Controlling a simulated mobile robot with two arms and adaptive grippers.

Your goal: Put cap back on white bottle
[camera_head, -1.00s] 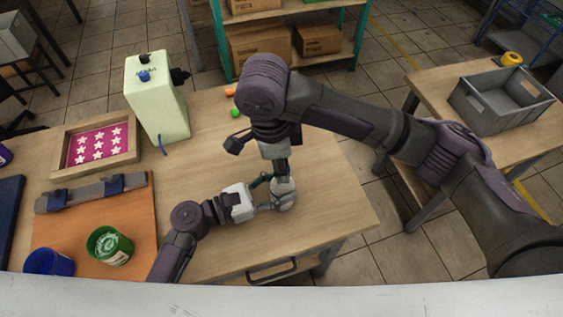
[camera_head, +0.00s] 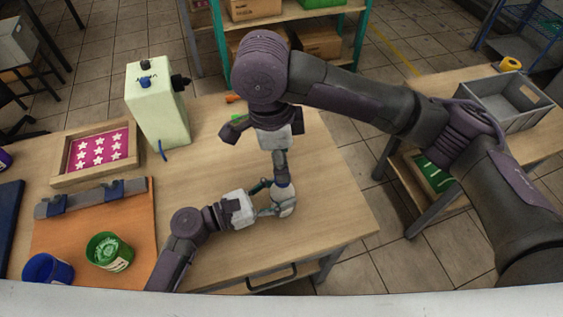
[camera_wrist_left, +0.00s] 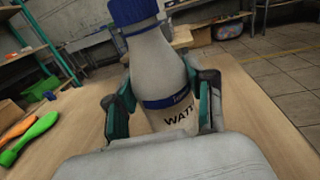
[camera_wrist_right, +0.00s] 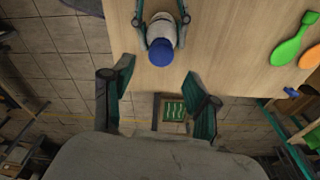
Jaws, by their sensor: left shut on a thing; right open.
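The white bottle (camera_wrist_left: 160,72) carries a blue label band and the letters "WAT". The blue cap (camera_wrist_left: 134,14) sits on its neck in the left wrist view. My left gripper (camera_head: 270,199) is shut on the bottle (camera_head: 285,205), one finger on each side of its body. In the right wrist view the cap (camera_wrist_right: 160,52) is on top of the bottle (camera_wrist_right: 163,27). My right gripper (camera_wrist_right: 157,105) is open and empty, with the cap beyond its fingertips and apart from them. In the head view my right gripper (camera_head: 281,168) is just above the bottle and hides the cap.
A green spoon (camera_wrist_right: 288,50) and an orange one (camera_wrist_right: 310,57) lie on the table (camera_head: 335,205). A pale green machine (camera_head: 158,110), framed star print (camera_head: 98,150), green tub (camera_head: 109,251) and blue tub (camera_head: 47,269) stand left. The table's right side is clear.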

